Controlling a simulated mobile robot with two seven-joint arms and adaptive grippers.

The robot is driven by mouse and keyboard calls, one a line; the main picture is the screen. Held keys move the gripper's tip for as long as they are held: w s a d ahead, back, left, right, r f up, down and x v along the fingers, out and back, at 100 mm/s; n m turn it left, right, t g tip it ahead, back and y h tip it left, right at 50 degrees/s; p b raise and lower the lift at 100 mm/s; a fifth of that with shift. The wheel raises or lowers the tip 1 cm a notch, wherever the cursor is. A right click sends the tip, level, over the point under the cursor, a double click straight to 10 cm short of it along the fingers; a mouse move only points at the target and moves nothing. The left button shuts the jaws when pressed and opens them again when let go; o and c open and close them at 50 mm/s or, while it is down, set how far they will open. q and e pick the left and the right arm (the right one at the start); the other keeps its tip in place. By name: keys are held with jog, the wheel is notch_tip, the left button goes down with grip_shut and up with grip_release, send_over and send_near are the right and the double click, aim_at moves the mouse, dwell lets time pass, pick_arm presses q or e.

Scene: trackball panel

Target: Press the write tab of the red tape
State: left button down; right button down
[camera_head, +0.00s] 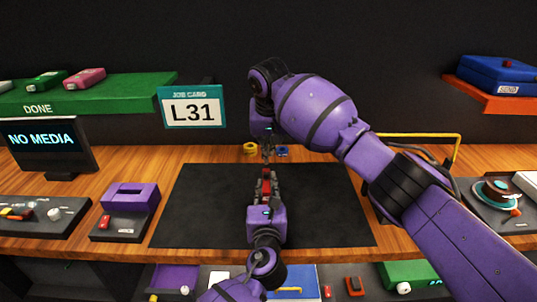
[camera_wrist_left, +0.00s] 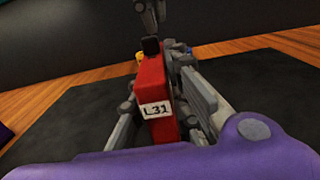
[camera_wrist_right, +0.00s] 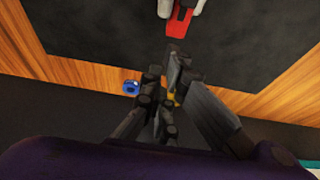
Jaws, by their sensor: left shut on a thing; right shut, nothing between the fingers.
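The tape also shows in the head view (camera_head: 267,173) and at the top of the right wrist view (camera_wrist_right: 180,24). My right gripper (camera_head: 268,156) is shut and empty, its fingertips at the tape's far upper end; I cannot tell whether they touch it. In the left wrist view its dark tip (camera_wrist_left: 150,45) overlaps that end. The write tab cannot be made out.
A yellow ring-like item (camera_head: 250,148) and a blue one (camera_head: 282,152) lie behind the mat. A job card (camera_head: 193,111) reads L31. A screen (camera_head: 42,139) reads NO MEDIA. A purple-topped device (camera_head: 128,205) stands left of the mat.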

jog(key=v, duration=0.9)
jog(key=shift+s+r, duration=0.2)
jog(key=shift+r, duration=0.15)
pick_arm(q)
jog(key=shift+r, duration=0.1)
pick_arm(e)
jog(key=w+v, duration=0.1)
jog(key=v, duration=1)
dwell(0.4)
pick_arm(q)
jog(key=c, duration=1.6)
grip_release()
jog(key=shift+s, duration=0.15)
jog(key=s, duration=1.1)
jog(key=shift+s, duration=0.4)
